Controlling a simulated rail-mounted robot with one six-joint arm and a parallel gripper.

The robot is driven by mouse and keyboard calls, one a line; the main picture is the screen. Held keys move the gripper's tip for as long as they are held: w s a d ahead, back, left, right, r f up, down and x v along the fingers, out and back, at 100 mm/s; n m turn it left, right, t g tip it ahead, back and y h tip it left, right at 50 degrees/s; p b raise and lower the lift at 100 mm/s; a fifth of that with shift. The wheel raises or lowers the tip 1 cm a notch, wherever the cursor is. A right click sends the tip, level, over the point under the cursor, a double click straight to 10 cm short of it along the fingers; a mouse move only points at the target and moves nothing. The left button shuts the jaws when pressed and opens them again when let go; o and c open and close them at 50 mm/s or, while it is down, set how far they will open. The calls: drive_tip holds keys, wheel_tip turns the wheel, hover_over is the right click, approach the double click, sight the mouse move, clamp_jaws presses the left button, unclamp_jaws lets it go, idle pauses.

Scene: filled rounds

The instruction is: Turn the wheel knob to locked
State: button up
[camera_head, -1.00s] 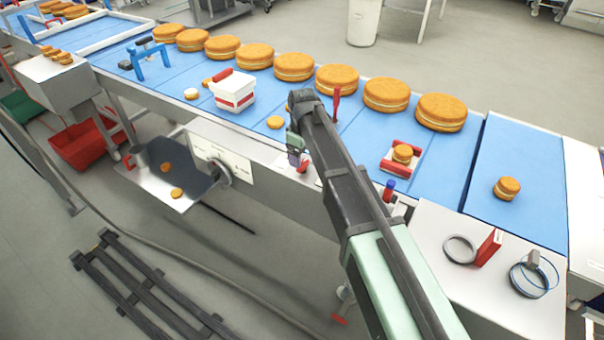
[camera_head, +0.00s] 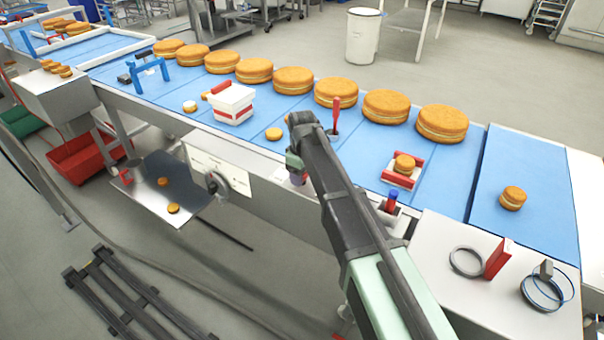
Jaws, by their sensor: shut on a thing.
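A grey wheel knob (camera_head: 216,184) sits on the front side of the conveyor, beside a white label plate (camera_head: 230,163). My gripper (camera_head: 296,168) is at the conveyor's front side, to the right of this wheel and apart from it in the picture. It is small and partly hidden by my arm. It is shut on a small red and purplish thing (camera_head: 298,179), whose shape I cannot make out. The wheel's setting and any locked mark are too small to read.
The blue conveyor (camera_head: 455,175) carries a row of large cakes (camera_head: 313,92) and a white box (camera_head: 232,104). A red lever (camera_head: 336,115) and a blue-topped red post (camera_head: 392,200) stand near my arm. A metal tray (camera_head: 150,203) juts out below the wheel.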

drive_tip(key=shift+m, duration=0.3)
drive_tip(key=m, duration=0.8)
drive_tip(key=shift+m, duration=0.4)
drive_tip(key=m, duration=0.4)
drive_tip(key=shift+m, duration=2.2)
drive_tip(key=o, duration=0.9)
